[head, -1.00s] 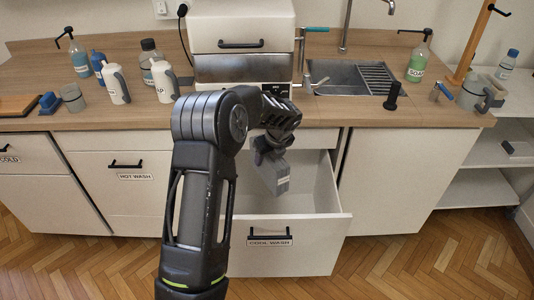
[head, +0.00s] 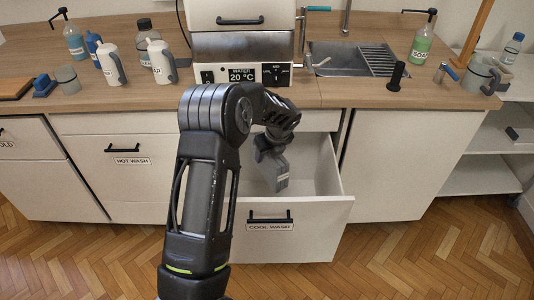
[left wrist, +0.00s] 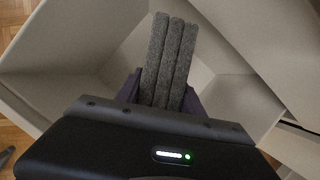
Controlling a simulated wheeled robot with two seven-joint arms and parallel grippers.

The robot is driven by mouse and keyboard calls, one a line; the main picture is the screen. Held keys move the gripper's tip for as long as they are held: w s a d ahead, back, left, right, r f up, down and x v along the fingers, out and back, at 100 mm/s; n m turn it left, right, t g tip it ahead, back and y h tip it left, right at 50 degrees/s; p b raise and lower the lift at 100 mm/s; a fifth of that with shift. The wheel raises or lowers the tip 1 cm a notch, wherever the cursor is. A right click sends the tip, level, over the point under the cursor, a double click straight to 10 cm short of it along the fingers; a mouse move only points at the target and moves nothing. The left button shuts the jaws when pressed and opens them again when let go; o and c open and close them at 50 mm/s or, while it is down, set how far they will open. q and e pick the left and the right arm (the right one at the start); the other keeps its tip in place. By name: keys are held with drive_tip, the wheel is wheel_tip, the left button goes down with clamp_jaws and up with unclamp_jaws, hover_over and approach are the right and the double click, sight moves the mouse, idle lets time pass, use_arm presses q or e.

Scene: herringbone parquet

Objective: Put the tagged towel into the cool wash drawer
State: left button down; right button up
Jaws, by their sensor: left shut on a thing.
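The cool wash drawer (head: 312,238) is pulled open in the middle of the counter front, with its label under the black handle. My left gripper (head: 272,158) is above the open drawer, pointing down. It is shut on a folded grey towel (head: 276,174), which hangs at the drawer's opening. In the left wrist view the towel (left wrist: 170,60) shows as several grey folds between the purple fingers, with the pale drawer walls (left wrist: 60,90) around it. A small pale patch, perhaps the tag, shows on the towel's lower end in the head view. My right gripper is not in view.
The hot wash drawer (head: 130,180) to the left is shut. On the counter stand a white machine (head: 240,45) reading "WATER 20 °C", a sink (head: 355,58), white jugs (head: 108,65), and a green soap bottle (head: 421,45). Parquet floor (head: 420,260) lies clear in front.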

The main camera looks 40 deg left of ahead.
use_arm(q)
drive_tip(key=c, duration=0.6)
unclamp_jaws()
drive_tip(key=shift+c, duration=0.2)
drive_tip(key=v, duration=0.7)
drive_tip(key=shift+d+r, duration=0.15)
drive_tip(key=shift+r, duration=0.2)
